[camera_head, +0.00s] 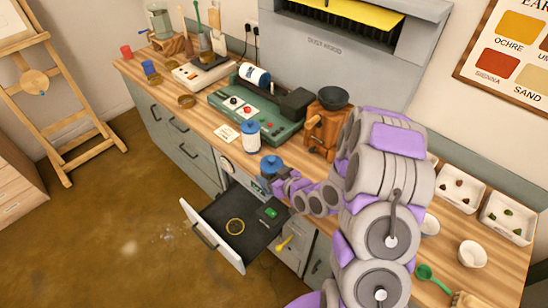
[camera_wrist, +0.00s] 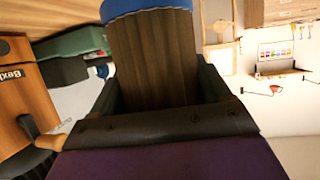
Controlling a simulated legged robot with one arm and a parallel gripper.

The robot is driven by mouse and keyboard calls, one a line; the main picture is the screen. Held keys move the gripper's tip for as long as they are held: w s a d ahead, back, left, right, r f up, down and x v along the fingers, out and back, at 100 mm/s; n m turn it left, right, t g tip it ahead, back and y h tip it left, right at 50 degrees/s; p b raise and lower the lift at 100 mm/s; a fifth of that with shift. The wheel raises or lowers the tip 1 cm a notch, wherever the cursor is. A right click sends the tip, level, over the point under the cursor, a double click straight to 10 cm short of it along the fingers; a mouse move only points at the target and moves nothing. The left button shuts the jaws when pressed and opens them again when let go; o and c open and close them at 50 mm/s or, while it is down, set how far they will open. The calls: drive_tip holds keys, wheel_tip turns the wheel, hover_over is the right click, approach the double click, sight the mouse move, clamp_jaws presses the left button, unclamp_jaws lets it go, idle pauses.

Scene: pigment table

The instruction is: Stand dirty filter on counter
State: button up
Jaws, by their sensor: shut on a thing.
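The dirty filter (camera_wrist: 153,60) is a brown, ribbed cylinder with a blue end cap, filling the middle of the wrist view. In the head view its blue cap (camera_head: 271,163) shows near the counter's front edge, above the open drawer. My gripper (camera_head: 276,182) is shut on the filter; dark fingers flank it in the wrist view. The filter looks roughly upright in the head view. Its lower end is hidden, so I cannot tell whether it touches the counter (camera_head: 205,120).
A white filter with blue cap (camera_head: 250,136) stands beside a paper note (camera_head: 226,132). A green machine (camera_head: 250,108) and brown grinder (camera_head: 327,124) stand behind. The open drawer (camera_head: 212,218) juts out below. White trays (camera_head: 508,215) lie right. Narrow counter room shows near the note.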

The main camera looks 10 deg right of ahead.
drive_tip(key=shift+w+d+f+b, duration=0.1)
drive_tip(key=shift+w+b, duration=0.1)
drive_tip(key=shift+b, duration=0.2)
drive_tip(key=shift+w, duration=0.25)
drive_tip(key=w+d+f, duration=0.1)
drive_tip(key=w+d, duration=0.2)
drive_tip(key=w, duration=0.9)
drive_tip(key=shift+b, duration=0.3)
drive_tip(key=f, duration=0.3)
drive_tip(key=shift+w+a+f+b, duration=0.15)
drive_tip(key=shift+w+f+b, duration=0.05)
drive_tip(key=shift+f+b, duration=0.2)
drive_tip(key=shift+d+r, duration=0.1)
drive_tip(key=shift+d, duration=0.1)
drive_tip(key=o, duration=1.1)
drive_tip(key=shift+o, duration=0.2)
drive_tip(key=shift+a, duration=0.15)
